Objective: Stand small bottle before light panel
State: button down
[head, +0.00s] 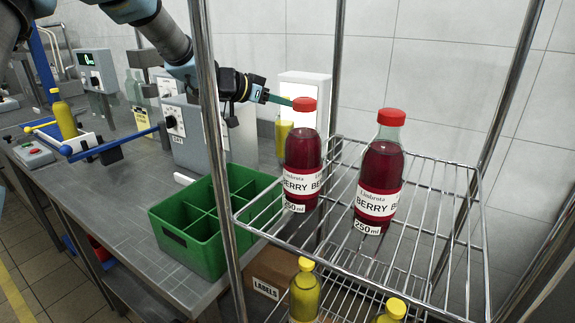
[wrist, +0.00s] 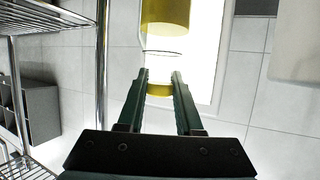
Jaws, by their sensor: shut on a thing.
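My gripper (wrist: 160,87) is shut on the yellow cap of a small bottle (wrist: 165,14), which has a clear neck and yellow liquid. In the head view my gripper (head: 289,101) reaches from the left behind a large red bottle. The held small bottle (head: 282,143) looks upright below it, in front of the bright light panel (head: 302,83). Its cap is hidden there, and I cannot tell whether its base touches a surface. The lit panel (wrist: 207,75) fills the background behind the bottle in the wrist view.
A wire rack (head: 435,190) in front carries two large red bottles (head: 380,175), with yellow bottles (head: 305,292) below. A green divided crate (head: 190,240) is on the counter (head: 110,200). A mixer-like grey box (head: 190,140) and another yellow bottle (head: 64,120) stand further left.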

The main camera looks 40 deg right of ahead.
aim_at(276, 130)
notch_tip(276, 130, down, 8)
jog(key=shift+f, duration=0.3)
dwell(0.3)
jog(key=c, duration=0.6)
grip_release()
jog(key=b+v, duration=0.1)
jog(key=v, duration=1.1)
